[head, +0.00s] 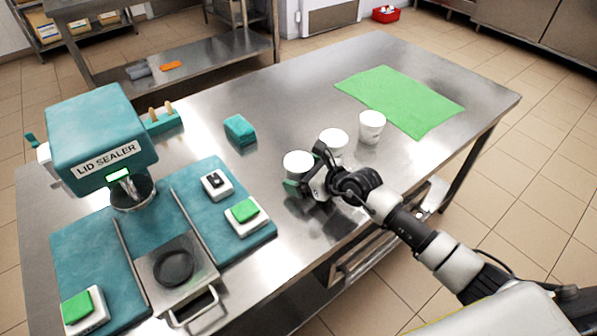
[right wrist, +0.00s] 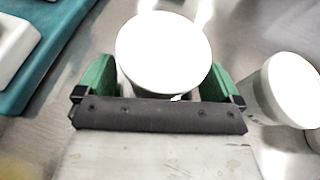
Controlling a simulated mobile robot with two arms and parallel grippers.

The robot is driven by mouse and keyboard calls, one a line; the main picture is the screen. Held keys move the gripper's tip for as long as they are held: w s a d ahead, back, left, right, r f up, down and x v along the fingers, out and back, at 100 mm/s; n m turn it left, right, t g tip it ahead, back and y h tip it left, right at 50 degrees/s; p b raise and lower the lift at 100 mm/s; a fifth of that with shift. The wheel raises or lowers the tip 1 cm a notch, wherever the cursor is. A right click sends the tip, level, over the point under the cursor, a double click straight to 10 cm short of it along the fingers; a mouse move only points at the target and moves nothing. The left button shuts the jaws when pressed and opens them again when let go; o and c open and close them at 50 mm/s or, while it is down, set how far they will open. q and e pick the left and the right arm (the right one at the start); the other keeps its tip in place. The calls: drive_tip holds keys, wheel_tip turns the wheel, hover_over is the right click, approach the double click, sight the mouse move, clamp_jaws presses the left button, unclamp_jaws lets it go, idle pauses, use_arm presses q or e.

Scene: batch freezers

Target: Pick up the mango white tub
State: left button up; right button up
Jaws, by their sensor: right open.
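Three white tubs stand upright in a slanting row on the steel table in the head view: a near-left tub (head: 298,161), a middle tub (head: 333,141) and a far-right tub (head: 371,126). I cannot read which one is mango. My right gripper (head: 303,178) is open at the near-left tub. In the right wrist view, that tub (right wrist: 163,52) sits between the green fingers of the gripper (right wrist: 160,80), with narrow gaps visible at its sides. Another white tub (right wrist: 291,88) stands just outside the right finger. My left gripper is not in view.
A green cloth (head: 400,100) lies at right.

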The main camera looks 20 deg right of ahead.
drive_tip(key=c, duration=1.7)
drive_tip(key=shift+r, duration=0.15)
